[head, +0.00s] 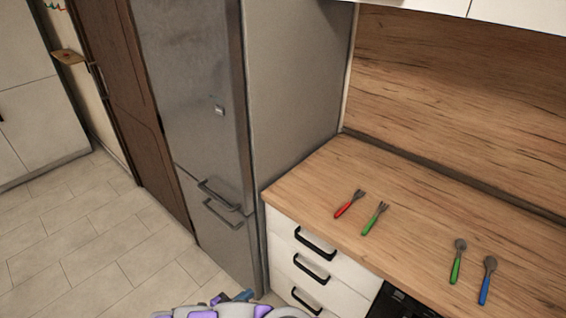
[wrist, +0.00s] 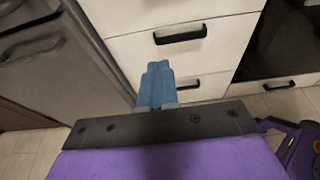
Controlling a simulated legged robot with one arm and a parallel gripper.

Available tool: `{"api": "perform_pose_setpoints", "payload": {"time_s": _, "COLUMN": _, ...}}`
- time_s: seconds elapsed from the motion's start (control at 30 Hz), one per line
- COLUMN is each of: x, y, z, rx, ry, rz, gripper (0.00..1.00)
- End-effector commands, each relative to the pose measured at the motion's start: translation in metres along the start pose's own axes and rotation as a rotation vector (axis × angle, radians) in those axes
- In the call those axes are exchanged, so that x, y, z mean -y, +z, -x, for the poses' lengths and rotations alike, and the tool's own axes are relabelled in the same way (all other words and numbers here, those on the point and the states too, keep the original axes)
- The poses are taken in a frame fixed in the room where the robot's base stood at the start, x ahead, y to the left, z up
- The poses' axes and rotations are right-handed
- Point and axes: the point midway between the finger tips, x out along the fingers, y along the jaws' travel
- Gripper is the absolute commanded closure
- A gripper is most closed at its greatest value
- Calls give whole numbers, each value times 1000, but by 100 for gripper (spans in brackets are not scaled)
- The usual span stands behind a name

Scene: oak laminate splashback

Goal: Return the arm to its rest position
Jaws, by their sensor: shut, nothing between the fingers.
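My gripper (wrist: 157,84) shows in the wrist view with its blue fingers closed together and nothing between them. It points toward the white drawer fronts and appears apart from them. In the head view, part of my purple and grey arm, with a blue tip (head: 240,296), shows at the bottom edge, low in front of the fridge and drawers. The arm is folded low, below the counter top.
The wooden counter (head: 400,215) holds a red fork (head: 349,204), a green fork (head: 375,218), a green spoon (head: 457,262) and a blue spoon (head: 487,280). A grey fridge (head: 190,90) stands left of the white drawers (head: 290,245). The tiled floor (head: 100,240) at left is clear.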

Motion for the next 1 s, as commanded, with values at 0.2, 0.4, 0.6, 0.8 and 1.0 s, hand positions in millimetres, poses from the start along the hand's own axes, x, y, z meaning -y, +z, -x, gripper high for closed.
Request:
{"api": "perform_pose_setpoints", "payload": {"time_s": 0.2, "x": 0, "y": 20, "z": -12, "rx": 21, "ry": -46, "rz": -38, "gripper": 100}}
{"api": "perform_pose_setpoints", "payload": {"time_s": 0.4, "x": 8, "y": 55, "z": -30, "rx": 46, "ry": -111, "rz": -103, "gripper": 100}}
{"api": "perform_pose_setpoints", "payload": {"time_s": 0.6, "x": 23, "y": 99, "z": -52, "rx": 75, "ry": -205, "rz": -196, "gripper": 100}}
{"api": "perform_pose_setpoints", "payload": {"time_s": 0.8, "x": 55, "y": 166, "z": -77, "rx": 113, "ry": -352, "rz": -347, "gripper": 100}}
{"api": "perform_pose_setpoints", "payload": {"time_s": 1.0, "x": 114, "y": 241, "z": -95, "rx": 139, "ry": -557, "rz": -560, "gripper": 100}}
